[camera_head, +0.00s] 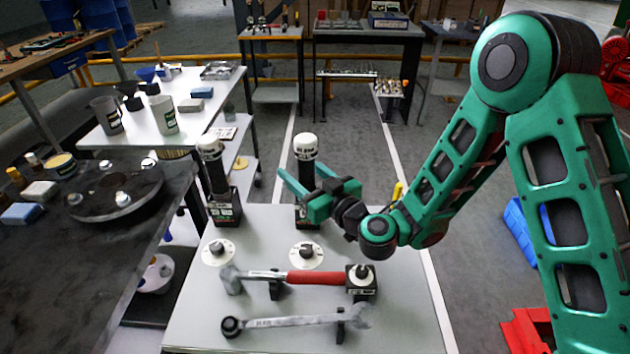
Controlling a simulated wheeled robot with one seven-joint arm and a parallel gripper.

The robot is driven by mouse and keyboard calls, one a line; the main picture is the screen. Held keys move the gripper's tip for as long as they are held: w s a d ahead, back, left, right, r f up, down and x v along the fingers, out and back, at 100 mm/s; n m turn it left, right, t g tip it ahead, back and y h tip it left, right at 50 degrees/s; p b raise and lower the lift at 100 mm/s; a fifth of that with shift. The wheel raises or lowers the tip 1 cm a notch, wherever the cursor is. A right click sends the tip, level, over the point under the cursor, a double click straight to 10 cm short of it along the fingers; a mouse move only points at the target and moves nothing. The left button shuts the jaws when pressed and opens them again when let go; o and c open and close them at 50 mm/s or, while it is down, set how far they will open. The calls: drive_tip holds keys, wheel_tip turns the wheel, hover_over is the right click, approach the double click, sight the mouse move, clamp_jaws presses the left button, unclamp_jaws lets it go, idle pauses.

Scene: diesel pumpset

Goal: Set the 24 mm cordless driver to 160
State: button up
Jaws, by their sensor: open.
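Two black cordless drivers with white tops stand upright on the grey-white table (400,325): the left driver (213,172) and the right driver (305,148). I cannot read which one is the 24 mm. A white round dial (218,252) with a dark knob lies in front of the left driver, and another dial (306,255) lies in front of the right one. My gripper (299,170) is open, its green fingers at the right driver's body, partly hiding it. I cannot tell whether they touch it. The dial numbers are too small to read.
A red-handled hammer (312,278), a small black box with a knob (361,280) and a wrench (285,321) lie at the table's front. A dark workbench (70,285) stands at left, a white table with jugs (190,130) behind. The table's right side is clear.

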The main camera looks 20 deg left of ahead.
sight(312, 182)
drive_tip(key=shift+s+d, duration=0.2)
drive_tip(key=shift+d, duration=0.35)
drive_tip(key=shift+s+d+f, duration=0.3)
drive_tip(key=shift+s+f, duration=0.05)
drive_tip(key=shift+f, duration=0.15)
drive_tip(key=shift+s+d+r, duration=0.1)
drive_tip(key=shift+d, duration=0.15)
drive_tip(key=shift+s+d+r, duration=0.15)
drive_tip(key=shift+d+r, duration=0.15)
drive_tip(key=shift+r, duration=0.1)
drive_tip(key=shift+s+d, duration=0.1)
drive_tip(key=shift+d, duration=0.05)
drive_tip(key=shift+s+d+f, duration=0.25)
drive_tip(key=shift+s+f, duration=0.05)
drive_tip(key=shift+s+d+r, duration=0.1)
drive_tip(key=shift+s+d, duration=0.1)
drive_tip(key=shift+d, duration=0.05)
drive_tip(key=shift+s+d+r, duration=0.1)
drive_tip(key=shift+d+r, duration=0.15)
drive_tip(key=shift+d, duration=0.05)
drive_tip(key=shift+r, duration=0.1)
